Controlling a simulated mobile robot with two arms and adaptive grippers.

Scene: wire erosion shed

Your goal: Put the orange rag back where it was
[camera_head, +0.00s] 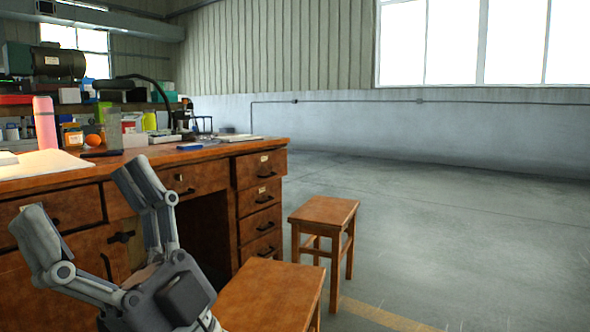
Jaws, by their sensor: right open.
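I cannot make out an orange rag anywhere in the head view. My right gripper (82,202) is at the lower left, in front of the wooden desk (222,171). Its two fingers are spread wide and point up towards the desk top. I see nothing held between them. A small round orange object (94,141) stands among the things on the desk; it looks like a ball or fruit rather than cloth. My left gripper is not in view.
The desk top holds a pink bottle (45,123), white papers (42,164), a blue item (190,146) and a black lamp (172,112). The floor at right is clear.

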